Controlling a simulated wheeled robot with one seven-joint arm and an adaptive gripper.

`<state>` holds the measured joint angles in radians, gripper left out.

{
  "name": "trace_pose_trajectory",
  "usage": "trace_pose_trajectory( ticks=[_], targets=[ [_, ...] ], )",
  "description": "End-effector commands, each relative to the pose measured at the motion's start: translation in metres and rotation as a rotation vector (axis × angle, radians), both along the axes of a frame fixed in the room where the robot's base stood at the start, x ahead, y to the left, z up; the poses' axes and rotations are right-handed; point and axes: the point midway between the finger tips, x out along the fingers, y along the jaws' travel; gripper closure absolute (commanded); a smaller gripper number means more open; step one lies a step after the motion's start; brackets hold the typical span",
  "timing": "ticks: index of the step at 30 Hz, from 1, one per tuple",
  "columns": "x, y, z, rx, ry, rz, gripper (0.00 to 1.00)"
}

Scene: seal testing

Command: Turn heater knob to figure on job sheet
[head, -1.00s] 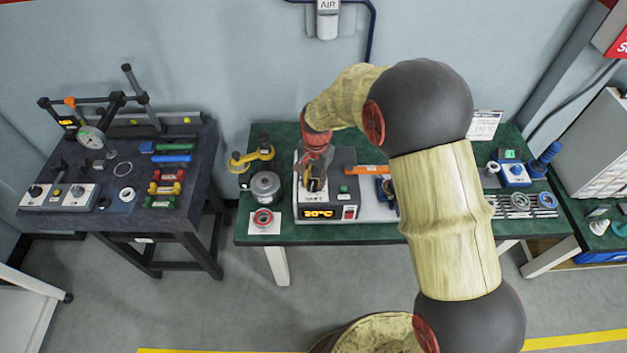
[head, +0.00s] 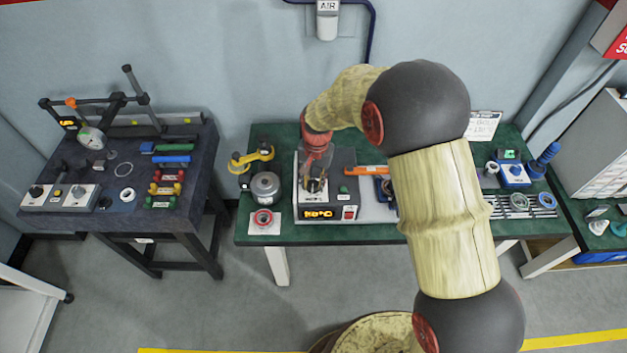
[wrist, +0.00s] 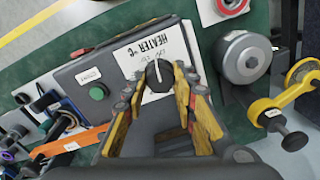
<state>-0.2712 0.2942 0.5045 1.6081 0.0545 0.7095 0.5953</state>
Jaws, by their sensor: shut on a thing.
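The heater box (head: 335,165) stands on the green bench, with an orange digital display (head: 322,214) on its front that is too blurred to read for certain. In the wrist view the black heater knob (wrist: 159,74) with a white pointer line sits on the white "HEATER °C" plate (wrist: 140,52). My gripper (wrist: 160,86) is shut on the knob, one yellow-padded finger on each side. In the head view my gripper (head: 315,184) is over the box top and hides the knob. A white sheet on a clipboard (head: 484,125), likely the job sheet, stands at the back right; its writing is unreadable.
A green button (wrist: 97,93) is beside the knob plate. A grey metal cylinder (head: 266,186) and a yellow-armed tool (head: 252,157) stand left of the box. An orange-handled tool (head: 367,170) lies to its right. A dark table (head: 75,221) is further left.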

Motion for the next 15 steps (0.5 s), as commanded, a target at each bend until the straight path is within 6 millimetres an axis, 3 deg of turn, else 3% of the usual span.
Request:
trace_pose_trajectory(
  ticks=[15],
  targets=[
    [0.0011,0.0,0.0006,0.001,-0.002,0.373,0.98]
  ],
)
